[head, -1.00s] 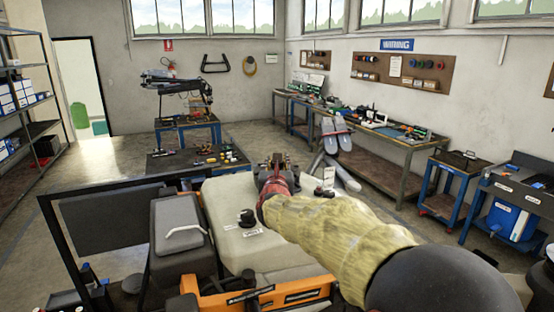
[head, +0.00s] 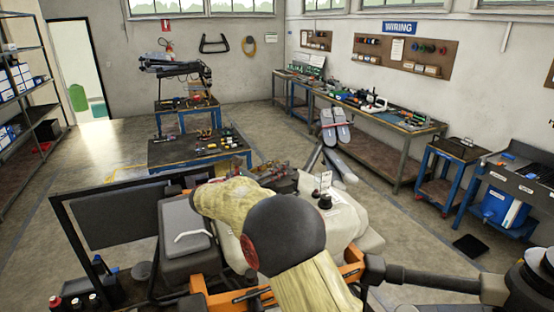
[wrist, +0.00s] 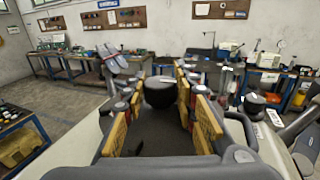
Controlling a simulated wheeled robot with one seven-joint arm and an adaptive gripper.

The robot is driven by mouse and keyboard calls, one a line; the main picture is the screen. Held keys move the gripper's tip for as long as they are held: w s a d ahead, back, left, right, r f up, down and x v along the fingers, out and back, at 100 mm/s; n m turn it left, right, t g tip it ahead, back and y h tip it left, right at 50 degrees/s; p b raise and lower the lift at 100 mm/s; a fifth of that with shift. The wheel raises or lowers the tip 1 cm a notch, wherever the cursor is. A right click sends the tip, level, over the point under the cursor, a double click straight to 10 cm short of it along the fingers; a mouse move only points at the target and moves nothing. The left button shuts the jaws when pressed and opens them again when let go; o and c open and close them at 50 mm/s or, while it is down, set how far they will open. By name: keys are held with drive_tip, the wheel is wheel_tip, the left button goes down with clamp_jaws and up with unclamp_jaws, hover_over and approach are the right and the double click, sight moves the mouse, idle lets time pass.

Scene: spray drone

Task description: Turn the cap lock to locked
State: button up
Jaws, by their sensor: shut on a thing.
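My gripper (wrist: 161,95) reaches over the pale tank of the drone, with its yellow-padded fingers on either side of a dark round cap (wrist: 160,90). The cap sits between the fingertips, and its markings cannot be read. In the head view my gripper (head: 278,176) is partly hidden behind my arm, and the held cap cannot be made out. A second black knob (head: 325,201) stands on the pale tank (head: 345,220), to the right of my gripper. In the wrist view a black knob (wrist: 253,104) with a white label beside it shows at the right, apart from the fingers.
A grey box (head: 185,242) and an orange frame (head: 200,285) lie at the near side of the drone. A low dark table (head: 180,153) stands behind it. Workbenches (head: 385,160) line the right wall. Open floor (head: 100,160) lies at the left.

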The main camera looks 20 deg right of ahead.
drive_tip(key=shift+r+m+g+h+p, duration=0.1)
drive_tip(key=shift+m+g+h+p, duration=0.1)
drive_tip(key=shift+m+g+p, duration=1.5)
drive_tip(key=shift+m+g+h+p, duration=0.2)
drive_tip(key=shift+m+g+p, duration=0.9)
drive_tip(key=shift+g+p, duration=1.15)
drive_tip(key=shift+m+g, duration=0.3)
drive_tip(key=shift+g, duration=0.55)
drive_tip(key=o, duration=1.2)
drive_tip(key=shift+c, duration=0.2)
drive_tip(key=v, duration=0.7)
drive_tip(key=shift+w+a, duration=0.1)
drive_tip(key=shift+a, duration=0.2)
